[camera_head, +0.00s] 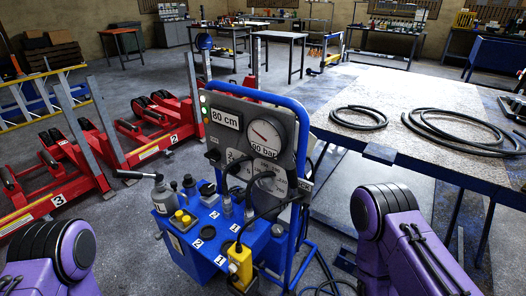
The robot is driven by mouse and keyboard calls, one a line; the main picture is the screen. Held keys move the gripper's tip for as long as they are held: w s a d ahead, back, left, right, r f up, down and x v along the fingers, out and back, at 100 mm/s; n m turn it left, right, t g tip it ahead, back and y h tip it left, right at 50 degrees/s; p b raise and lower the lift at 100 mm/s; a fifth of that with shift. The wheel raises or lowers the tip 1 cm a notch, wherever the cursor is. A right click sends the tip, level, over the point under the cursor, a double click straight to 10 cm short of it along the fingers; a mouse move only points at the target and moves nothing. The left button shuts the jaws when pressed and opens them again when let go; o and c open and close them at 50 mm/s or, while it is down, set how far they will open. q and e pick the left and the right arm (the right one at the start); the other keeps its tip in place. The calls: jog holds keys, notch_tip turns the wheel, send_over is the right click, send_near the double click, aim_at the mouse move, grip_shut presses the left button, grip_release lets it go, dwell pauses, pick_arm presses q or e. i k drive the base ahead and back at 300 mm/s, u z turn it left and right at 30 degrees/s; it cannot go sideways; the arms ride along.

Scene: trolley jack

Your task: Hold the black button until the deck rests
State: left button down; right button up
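A blue wheeled control unit (190,251) stands in front of me, with a grey panel (226,140) above it. The panel carries a sign reading 80 cm (226,119) and a round gauge (266,136). Several small black knobs or buttons (188,182) and a yellow one (181,216) sit on the unit's top. A yellow box (240,265) is at its right front. I cannot tell which black part is the task's button or which surface is its deck. Only my purple arm links show at the lower corners; both grippers are out of view.
Red jack units (140,138) with numbers stand at the left. A wide speckled platform (345,92) on the right carries coiled black hoses (358,117). A blue tube frame (302,170) rises around the panel. Cables hang by the unit. Workbenches line the back.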

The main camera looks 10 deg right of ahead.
aim_at(233, 277)
jog(key=u, duration=2.9)
jog(key=k, duration=1.2)
jog(key=z, duration=2.45)
